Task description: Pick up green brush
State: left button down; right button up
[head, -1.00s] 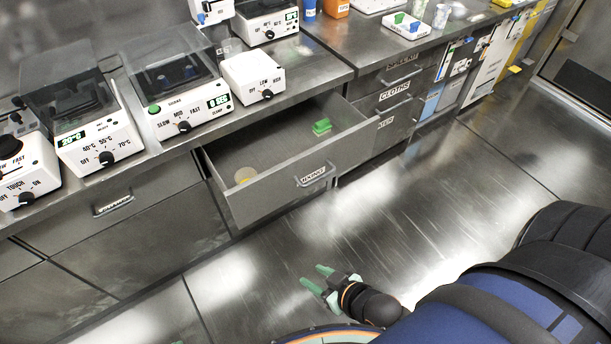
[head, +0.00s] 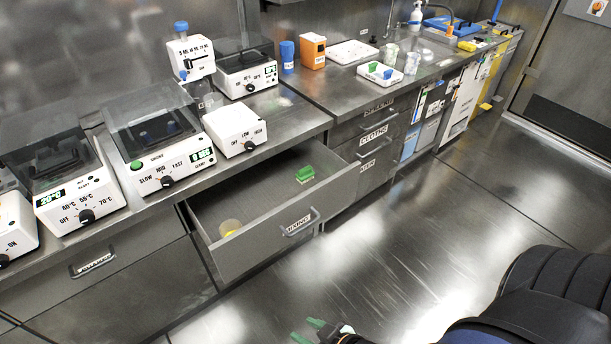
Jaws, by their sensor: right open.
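A small green object (head: 305,174) with a pale underside lies in the open drawer (head: 262,211), toward its right end; it may be the green brush, but it is too small to tell. My right gripper (head: 306,333) shows at the bottom edge, its green fingertips apart and empty. It is low over the floor, in front of the drawer and well apart from the green object. My left gripper is not in view.
A yellowish round item (head: 230,227) lies at the drawer's left end. Lab devices, such as a shaker (head: 158,150) and a white heater box (head: 235,129), stand on the counter above. A white tray (head: 380,73) stands farther right. The floor (head: 420,230) is clear.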

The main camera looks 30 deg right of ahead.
aim_at(304, 174)
jog(key=l+u, duration=0.6)
jog(key=u, duration=0.2)
jog(key=k+l+u, duration=0.15)
jog(key=l, duration=0.3)
jog(key=l+u, duration=0.2)
jog(key=l, duration=0.3)
jog(key=k+l, duration=0.1)
jog(key=l, duration=0.2)
jog(key=k+l, duration=0.1)
jog(key=l, duration=0.2)
jog(key=k+l, duration=0.1)
jog(key=l, duration=0.2)
